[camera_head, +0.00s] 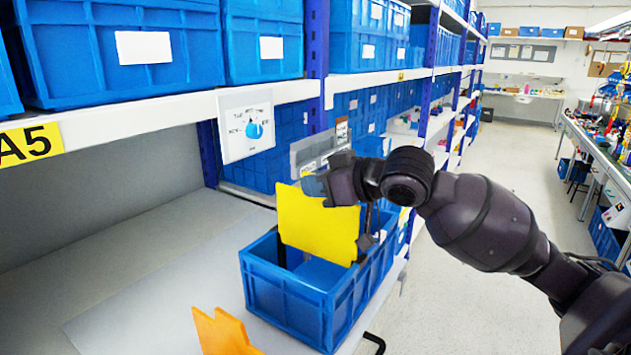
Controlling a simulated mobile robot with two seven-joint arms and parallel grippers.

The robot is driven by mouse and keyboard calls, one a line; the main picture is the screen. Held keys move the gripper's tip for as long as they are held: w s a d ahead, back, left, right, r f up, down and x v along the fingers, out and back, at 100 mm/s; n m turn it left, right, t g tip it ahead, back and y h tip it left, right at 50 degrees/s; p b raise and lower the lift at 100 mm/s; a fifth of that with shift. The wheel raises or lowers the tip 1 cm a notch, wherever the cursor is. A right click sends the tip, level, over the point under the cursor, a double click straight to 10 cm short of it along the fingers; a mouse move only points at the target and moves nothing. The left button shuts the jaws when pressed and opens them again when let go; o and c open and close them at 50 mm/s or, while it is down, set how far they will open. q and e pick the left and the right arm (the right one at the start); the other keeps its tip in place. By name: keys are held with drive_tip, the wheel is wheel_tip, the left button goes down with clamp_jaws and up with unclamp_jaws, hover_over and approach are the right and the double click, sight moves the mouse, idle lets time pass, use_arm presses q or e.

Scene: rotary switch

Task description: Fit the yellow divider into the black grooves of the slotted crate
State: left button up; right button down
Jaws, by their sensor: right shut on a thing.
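The yellow divider (316,228) is an upright sheet in the middle of the view. My right gripper (318,188) is shut on its top edge, with the arm coming in from the right. The slotted crate (288,303) is an open blue box on the shelf below. The divider stands over the crate's opening, and its lower edge overlaps the inside of the crate. I cannot tell how deep it is or whether it is in the grooves. A dark strip shows inside at the left; the other grooves are mostly hidden behind the divider and gripper. My left gripper is out of view.
An orange notched piece (222,334) is in front of the crate at the bottom edge. Blue bins (130,60) fill the shelf above. The grey shelf surface (150,270) left of the crate is clear.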

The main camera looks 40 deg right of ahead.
drive_tip(key=shift+f+b, duration=0.7)
drive_tip(key=shift+f, duration=1.2)
drive_tip(key=c, duration=1.2)
unclamp_jaws()
drive_tip(key=v, duration=1)
drive_tip(key=shift+s, duration=0.4)
drive_tip(key=shift+r, duration=0.15)
